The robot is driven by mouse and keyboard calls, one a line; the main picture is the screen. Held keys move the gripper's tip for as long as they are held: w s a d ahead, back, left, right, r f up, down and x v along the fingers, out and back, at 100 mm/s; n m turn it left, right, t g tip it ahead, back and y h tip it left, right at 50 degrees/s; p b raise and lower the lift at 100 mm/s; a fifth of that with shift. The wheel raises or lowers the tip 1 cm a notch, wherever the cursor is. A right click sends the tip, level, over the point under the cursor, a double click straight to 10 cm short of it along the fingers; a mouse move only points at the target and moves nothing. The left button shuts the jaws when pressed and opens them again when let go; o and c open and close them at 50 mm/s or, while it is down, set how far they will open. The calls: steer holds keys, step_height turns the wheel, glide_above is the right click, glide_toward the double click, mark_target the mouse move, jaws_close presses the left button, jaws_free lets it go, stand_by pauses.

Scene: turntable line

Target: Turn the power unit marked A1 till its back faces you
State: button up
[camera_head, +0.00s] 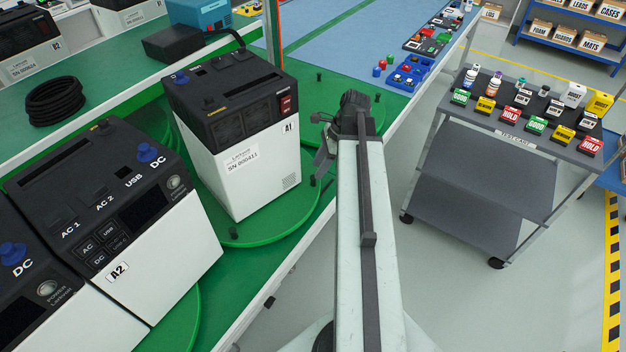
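The power unit marked A1 (262,178), with a black top and white body, stands upright on a green turntable (262,236). The face turned toward me and slightly right carries dark sockets, a red switch (286,104), the A1 mark (289,127), a serial label (241,158) and a small vent. A plain white side shows at its left. Short dark pegs stand around the turntable's rim. My gripper (324,150) is just right of the unit, over or beside the turntable's right rim. It looks apart from the unit. Its fingers are small and partly hidden by my arm.
A unit marked A2 (165,265) stands close at front left, with another unit (40,290) beside it. A black cable coil (54,101) and a dark box (182,44) lie behind. A test cart (520,130) stands right, with open floor between it and the bench.

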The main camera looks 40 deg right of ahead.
steer(key=b+x, duration=0.4)
steer(key=x, duration=0.1)
steer(key=shift+s+d+f, duration=0.1)
steer(key=shift+f, duration=0.4)
steer(key=shift+r, duration=0.1)
jaws_close()
stand_by(0.8)
